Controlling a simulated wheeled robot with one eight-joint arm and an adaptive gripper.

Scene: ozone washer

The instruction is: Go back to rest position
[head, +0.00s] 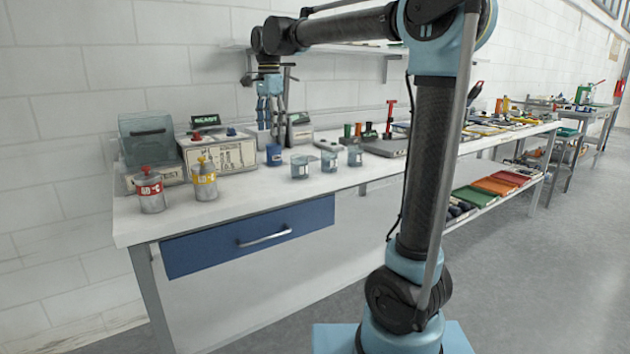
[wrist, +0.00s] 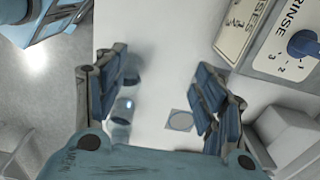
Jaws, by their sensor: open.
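My gripper (head: 271,124) hangs fingers-down over the white workbench (head: 240,205), in front of the back wall. In the wrist view its two blue-padded fingers (wrist: 163,97) stand wide apart, with nothing held between them. Below and between them are the white bench top and a small flat square with a round disc or mark (wrist: 180,121). A small blue cup (head: 274,154) stands on the bench just below the gripper in the head view. Several clear beakers (head: 299,166) stand to its right. Clear cups (wrist: 122,112) show beside the left finger in the wrist view, partly hidden.
A control box (head: 218,154), its panel marked RINSE (wrist: 262,35), stands close to the gripper. Trays and tools fill the bench's far right. The blue drawer (head: 248,238) looks shut.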

